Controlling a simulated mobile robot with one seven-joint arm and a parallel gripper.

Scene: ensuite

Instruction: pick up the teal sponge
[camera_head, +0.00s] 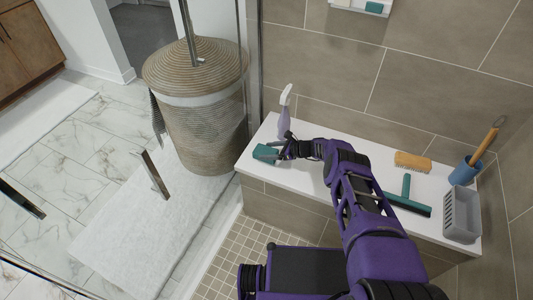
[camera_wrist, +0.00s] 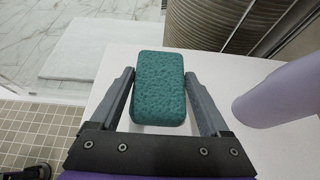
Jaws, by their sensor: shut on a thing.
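The teal sponge (camera_head: 265,152) is at the left end of the white bench ledge (camera_head: 330,182) in the head view. In the wrist view the sponge (camera_wrist: 159,88) sits between the two grey fingers of my gripper (camera_wrist: 159,95), its far end reaching past the fingertips. My gripper (camera_head: 283,150) is shut on the sponge, from the right in the head view. Whether the sponge touches the ledge or is slightly above it, I cannot tell.
A purple spray bottle (camera_head: 284,115) stands close behind my gripper and shows at right in the wrist view (camera_wrist: 280,92). A woven hamper (camera_head: 200,110) stands beyond.

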